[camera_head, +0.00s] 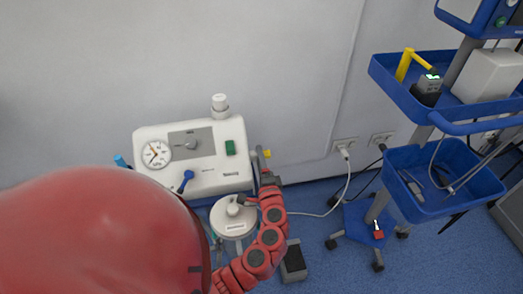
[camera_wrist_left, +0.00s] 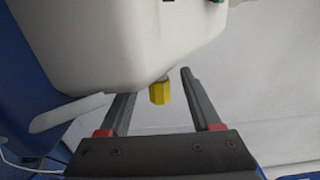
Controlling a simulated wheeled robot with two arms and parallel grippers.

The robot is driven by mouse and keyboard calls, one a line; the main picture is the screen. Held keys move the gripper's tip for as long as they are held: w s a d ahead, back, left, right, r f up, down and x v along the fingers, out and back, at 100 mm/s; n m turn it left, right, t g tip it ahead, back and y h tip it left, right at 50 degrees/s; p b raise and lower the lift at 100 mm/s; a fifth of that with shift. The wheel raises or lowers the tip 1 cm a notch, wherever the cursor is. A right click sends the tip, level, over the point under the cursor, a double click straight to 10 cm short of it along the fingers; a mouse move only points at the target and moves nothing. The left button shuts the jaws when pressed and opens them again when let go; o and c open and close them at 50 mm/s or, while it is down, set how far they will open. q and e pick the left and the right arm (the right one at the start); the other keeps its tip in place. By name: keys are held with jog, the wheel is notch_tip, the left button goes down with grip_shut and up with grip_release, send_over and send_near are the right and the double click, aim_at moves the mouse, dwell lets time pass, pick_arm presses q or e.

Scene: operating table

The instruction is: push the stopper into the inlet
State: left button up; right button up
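A small yellow stopper (camera_head: 267,153) sits at the right side of the white suction unit (camera_head: 160,140). In the left wrist view the yellow stopper (camera_wrist_left: 160,93) sticks out from the white housing (camera_wrist_left: 120,45). My left gripper (camera_head: 261,160) is beside the unit's right side, close to the stopper. In the left wrist view its two fingers (camera_wrist_left: 157,88) are apart, with the stopper showing between them and no clear contact. The inlet itself is hidden, and I cannot tell how deep the stopper sits. My right gripper is not in view.
A lidded jar (camera_head: 232,218) stands in front of the unit, close to my left arm. A blue trolley (camera_head: 440,190) with trays is at the right. A white cable (camera_head: 346,178) runs to the wall sockets. My red arm covers the lower left.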

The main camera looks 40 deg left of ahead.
pick_arm(q)
jog(key=shift+w+d, duration=0.1)
jog(key=w+d, duration=0.5)
jog(key=w, duration=0.1)
jog(key=w+a+r+n+g+p, duration=0.1)
jog(key=w+r+n+g+p, duration=0.15)
jog(key=w+r+p, duration=0.35)
jog(key=w+d+r+n+g+h+p, duration=0.1)
jog(key=r+g+h+p, duration=0.3)
jog(key=r, duration=0.5)
jog(key=w+d+r+n+g+h+p, duration=0.1)
jog(key=w+r+n+g+h+p, duration=0.3)
jog(key=r, duration=0.5)
jog(key=shift+w+g+h+p, duration=0.15)
jog(key=shift+g+h+p, duration=0.35)
jog(key=shift+p, duration=0.65)
jog(key=shift+r, duration=0.1)
